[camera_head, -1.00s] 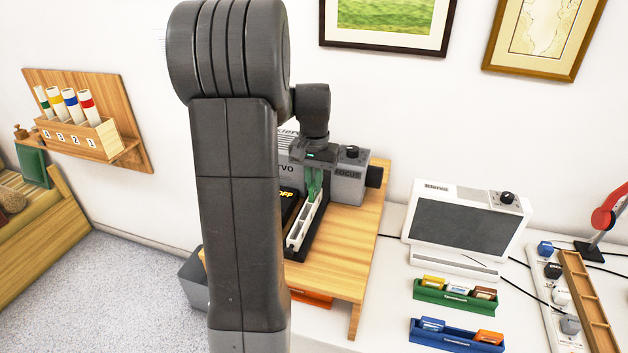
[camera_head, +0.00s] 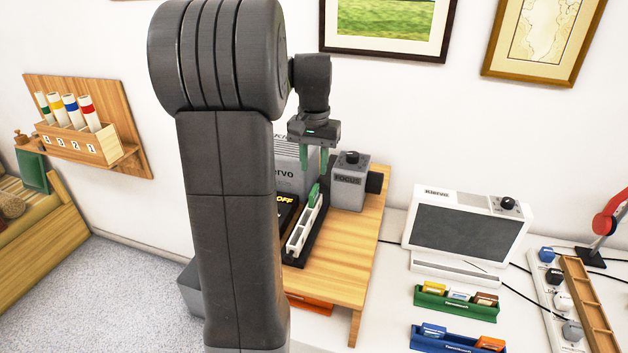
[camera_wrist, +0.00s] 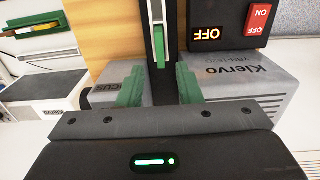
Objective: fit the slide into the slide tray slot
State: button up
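The slide tray (camera_head: 299,238) is a long white slotted tray lying in a dark channel beside the grey projector (camera_head: 292,172). A green slide (camera_head: 314,194) stands at the tray's far end; it also shows in the wrist view (camera_wrist: 160,48), in line with the white tray (camera_wrist: 157,10). How deep it sits in its slot I cannot tell. My gripper (camera_head: 314,168) hangs above the slide with its two green fingers apart. In the wrist view my gripper (camera_wrist: 160,85) is open and empty, its fingers either side of the dark channel.
The FOCUS block (camera_head: 348,184) stands close to the right of my gripper. A white light viewer (camera_head: 466,228) and green (camera_head: 450,299) and blue (camera_head: 470,340) slide racks stand on the right.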

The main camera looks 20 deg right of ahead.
aim_at(314, 190)
jog(key=shift+r, duration=2.4)
jog(key=shift+f, duration=0.1)
notch_tip(314, 190, down, 12)
jog(key=shift+f, duration=0.1)
notch_tip(314, 190, up, 3)
jog(key=shift+f, duration=0.2)
jog(key=shift+r, duration=0.55)
jog(key=shift+f, duration=0.1)
